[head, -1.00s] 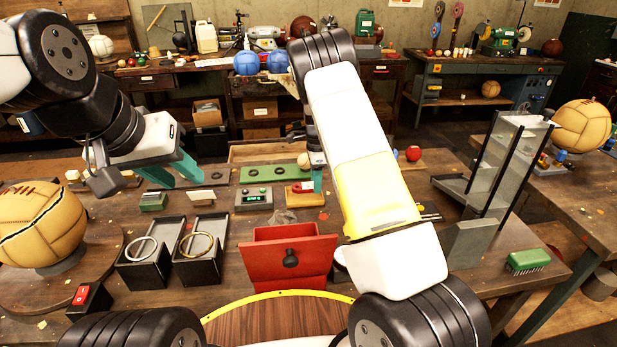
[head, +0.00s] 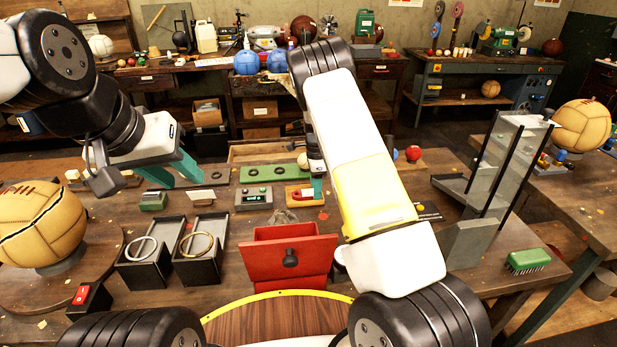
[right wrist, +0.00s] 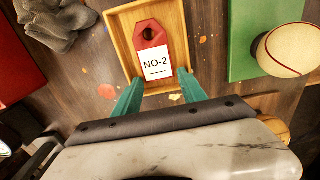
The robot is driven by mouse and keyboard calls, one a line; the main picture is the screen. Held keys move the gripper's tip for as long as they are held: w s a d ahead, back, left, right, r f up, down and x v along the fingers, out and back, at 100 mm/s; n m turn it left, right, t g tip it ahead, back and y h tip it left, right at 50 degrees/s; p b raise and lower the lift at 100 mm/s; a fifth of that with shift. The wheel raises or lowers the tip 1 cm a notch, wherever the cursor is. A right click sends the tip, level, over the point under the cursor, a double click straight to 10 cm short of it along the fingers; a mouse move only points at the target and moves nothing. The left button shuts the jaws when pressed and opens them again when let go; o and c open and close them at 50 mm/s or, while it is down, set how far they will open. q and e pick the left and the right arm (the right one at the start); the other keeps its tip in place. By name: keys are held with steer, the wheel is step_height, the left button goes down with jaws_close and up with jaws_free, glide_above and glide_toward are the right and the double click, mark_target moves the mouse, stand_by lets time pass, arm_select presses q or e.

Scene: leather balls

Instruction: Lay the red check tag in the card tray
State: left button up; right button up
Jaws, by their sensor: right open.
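The red check tag (right wrist: 151,50), with a white "NO-2" label, lies face up inside the wooden card tray (right wrist: 182,62) in the right wrist view. In the head view the tag (head: 305,193) shows small and partly behind my right gripper. My right gripper (right wrist: 160,92) is open, its teal fingers apart near the near edge of the tray, with the tag's label end just beyond and between them. I cannot tell whether the fingers touch the tray. My left gripper (head: 172,172) is open and empty above the left of the bench.
A grey crumpled cloth (right wrist: 58,22) lies left of the tray. A green board (right wrist: 250,62) with a pale ball (right wrist: 290,50) stands to its right.

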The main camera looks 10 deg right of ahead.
steer(key=s+d+r+n+t+y, duration=0.15)
steer(key=s+r, duration=0.25)
steer(key=r, duration=0.8)
steer(key=s+r+n, duration=0.3)
steer(key=s+r, duration=0.1)
steer(key=r, duration=0.7)
steer(key=s+r+n+t+y, duration=0.1)
steer(key=s+r+n, duration=0.3)
steer(key=s+r, duration=0.45)
steer(key=s+a+r+n+t, duration=0.1)
steer(key=s+n+t, duration=0.2)
steer(key=s+n, duration=0.7)
steer(key=s, duration=1)
steer(key=shift+s+a+r+t, duration=0.15)
steer(key=shift+a+r+t, duration=0.05)
steer(key=shift+r+t, duration=0.15)
